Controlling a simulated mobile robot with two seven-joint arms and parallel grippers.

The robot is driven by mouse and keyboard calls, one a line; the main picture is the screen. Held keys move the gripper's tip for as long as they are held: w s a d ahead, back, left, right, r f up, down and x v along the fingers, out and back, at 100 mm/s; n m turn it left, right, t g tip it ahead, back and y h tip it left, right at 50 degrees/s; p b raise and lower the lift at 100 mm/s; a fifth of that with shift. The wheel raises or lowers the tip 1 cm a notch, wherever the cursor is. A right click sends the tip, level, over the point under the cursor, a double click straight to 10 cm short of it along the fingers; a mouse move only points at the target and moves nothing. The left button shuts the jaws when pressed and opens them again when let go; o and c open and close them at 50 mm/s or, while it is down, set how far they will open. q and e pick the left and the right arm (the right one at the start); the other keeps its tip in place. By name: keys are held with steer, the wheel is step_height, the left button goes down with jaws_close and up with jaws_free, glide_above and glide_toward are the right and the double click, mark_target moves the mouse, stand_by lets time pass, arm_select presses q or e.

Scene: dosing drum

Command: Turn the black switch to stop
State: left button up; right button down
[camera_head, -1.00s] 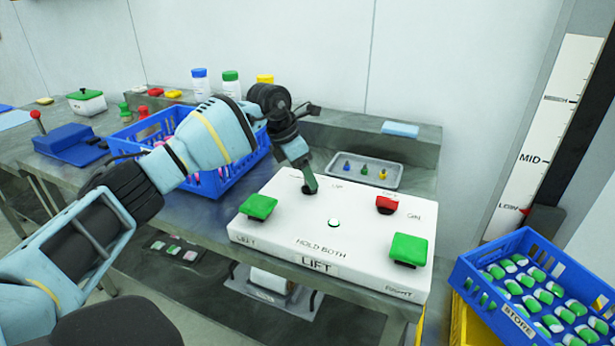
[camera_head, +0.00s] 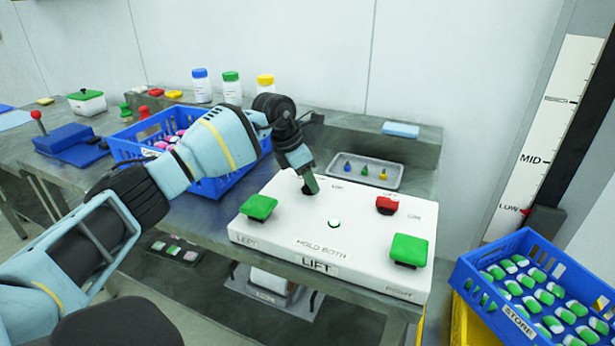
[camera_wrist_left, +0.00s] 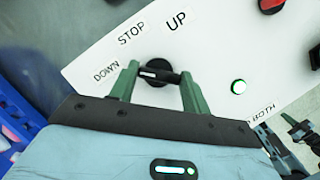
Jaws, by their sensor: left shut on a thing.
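The black switch (camera_wrist_left: 163,66) is a round knob on the white control box (camera_head: 290,225). In the left wrist view the labels DOWN, STOP and UP sit around its far side. A small pale mark shows on the knob's left side; which label it points at is hard to tell. My left gripper (camera_wrist_left: 160,76) is shut on the switch, with one green finger on each side. In the head view the left gripper (camera_head: 310,187) reaches down to the back left of the box and hides the switch.
The box also carries two green buttons (camera_head: 258,207) (camera_head: 409,249), a red button (camera_head: 387,205) and a small lit white-green button (camera_head: 334,223). A grey tray (camera_head: 364,171) lies behind it. A blue crate (camera_head: 470,285) stands at right, another (camera_head: 215,186) behind my left arm.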

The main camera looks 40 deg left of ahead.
arm_select(q)
steer(key=shift+m+g+h, duration=0.3)
steer(key=shift+m, duration=0.7)
steer(key=shift+w+a+m+g+h, duration=0.1)
steer(key=shift+m+g+h, duration=0.2)
steer(key=shift+m, duration=0.5)
steer(key=m+g+b, duration=0.1)
steer(key=m, duration=0.2)
steer(key=shift+f+h, duration=0.1)
steer(key=shift+h, duration=0.2)
steer(key=shift+m+g+b, duration=0.3)
steer(key=shift+m+b, duration=0.25)
steer(key=shift+m, duration=0.65)
